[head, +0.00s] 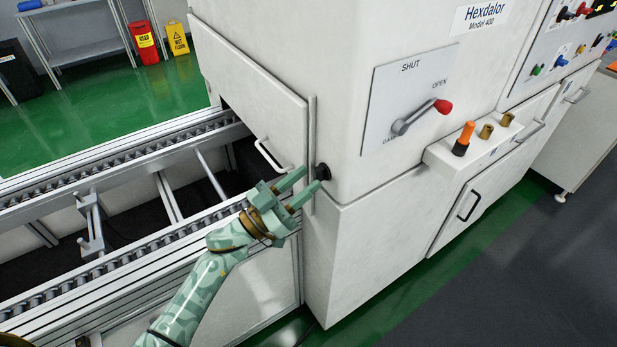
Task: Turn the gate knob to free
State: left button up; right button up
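The gate knob (323,171) is small, round and black. It sits on the white machine's side, just right of the gate's vertical edge post. My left gripper (311,179) reaches up from the lower left, with its two green fingers apart and pointing at the knob. The fingertips are at the knob's lower left side, and one overlaps its edge in the picture. I cannot tell whether they touch it. The gate (250,95) is a white panel with a pale handle (270,158), above the conveyor opening. My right gripper is not in view.
A roller conveyor (120,258) runs into the machine below the gate. A plate with a red-tipped lever (420,115), its handle towards OPEN, is on the machine front. A ledge (445,160) holds an orange-and-black item and brass pieces.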

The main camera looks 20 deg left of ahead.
pick_arm(q)
jog(key=shift+x, duration=0.9)
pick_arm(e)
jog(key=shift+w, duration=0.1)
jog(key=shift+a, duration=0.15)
pick_arm(q)
jog(key=shift+c, duration=1.3)
grip_shut()
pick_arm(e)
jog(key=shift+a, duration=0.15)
